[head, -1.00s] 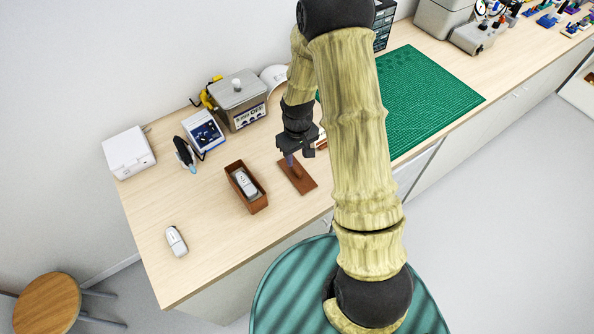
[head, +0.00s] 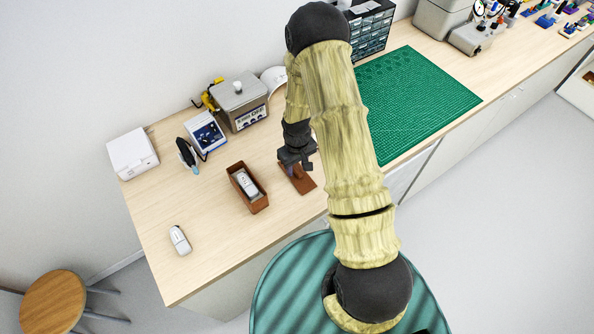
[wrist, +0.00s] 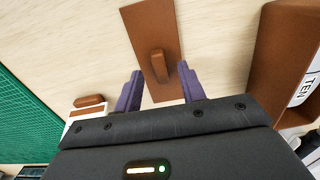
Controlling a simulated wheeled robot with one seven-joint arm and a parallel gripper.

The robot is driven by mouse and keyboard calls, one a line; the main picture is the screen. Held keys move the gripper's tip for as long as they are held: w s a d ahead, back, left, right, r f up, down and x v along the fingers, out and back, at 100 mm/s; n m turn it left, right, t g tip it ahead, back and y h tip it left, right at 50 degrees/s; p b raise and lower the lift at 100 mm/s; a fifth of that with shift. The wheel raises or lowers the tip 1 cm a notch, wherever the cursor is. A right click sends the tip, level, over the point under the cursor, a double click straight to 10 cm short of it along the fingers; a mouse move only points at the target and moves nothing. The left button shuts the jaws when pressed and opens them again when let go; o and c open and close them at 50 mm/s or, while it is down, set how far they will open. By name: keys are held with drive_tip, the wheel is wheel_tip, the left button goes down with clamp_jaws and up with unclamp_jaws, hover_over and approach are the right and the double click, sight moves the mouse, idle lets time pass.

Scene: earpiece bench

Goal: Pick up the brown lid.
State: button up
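The brown lid (head: 304,184) is a flat rectangular plate lying on the bench to the right of the brown box. In the wrist view the lid (wrist: 150,25) shows a raised bar handle (wrist: 158,66) on its top. My gripper (wrist: 161,84) is open and empty, with one purple finger on each side of the handle and a gap to each. In the head view my gripper (head: 291,169) is over the lid's far end and hides part of it.
The open brown box (head: 257,203) holds a white labelled device (head: 246,184). A similar white device (head: 180,240) lies at the front left. A small brown-and-white object (wrist: 88,108) lies left of my gripper in the wrist view. A green mat (head: 425,100) lies to the right.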

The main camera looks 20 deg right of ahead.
drive_tip(key=shift+f, duration=0.65)
clamp_jaws()
